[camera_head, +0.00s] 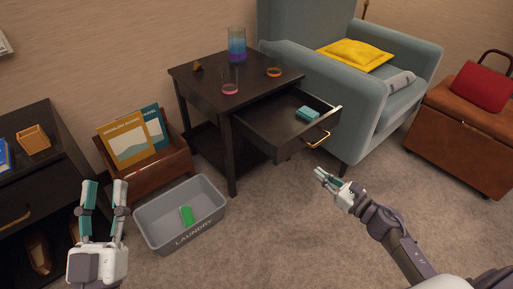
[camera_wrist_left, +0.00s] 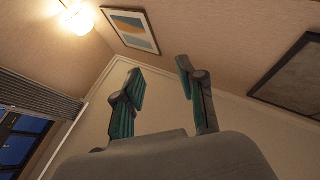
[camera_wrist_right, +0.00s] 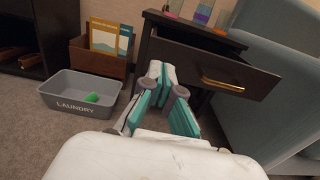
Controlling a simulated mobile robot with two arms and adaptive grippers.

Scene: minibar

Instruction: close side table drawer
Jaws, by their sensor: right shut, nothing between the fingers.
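The dark side table (camera_head: 203,78) stands in the middle of the head view. Its drawer (camera_head: 256,133) is pulled out toward the front right, with a gold handle (camera_head: 318,140) on its front and a teal item (camera_head: 307,114) inside. My right gripper (camera_head: 321,174) is shut and empty, just in front of and below the drawer front, apart from the handle. In the right wrist view the drawer front (camera_wrist_right: 178,58) and its handle (camera_wrist_right: 222,85) show beyond the fingers (camera_wrist_right: 157,74). My left gripper (camera_head: 104,184) is open and empty at the left, pointing upward, far from the drawer.
A grey laundry basket (camera_head: 150,212) holding a green item stands left of the table. A wooden box (camera_head: 177,160) with books is behind it. A blue-grey armchair (camera_head: 365,125) stands close to the drawer's right. A brown ottoman (camera_head: 440,134) is at the right. Carpet before the drawer is clear.

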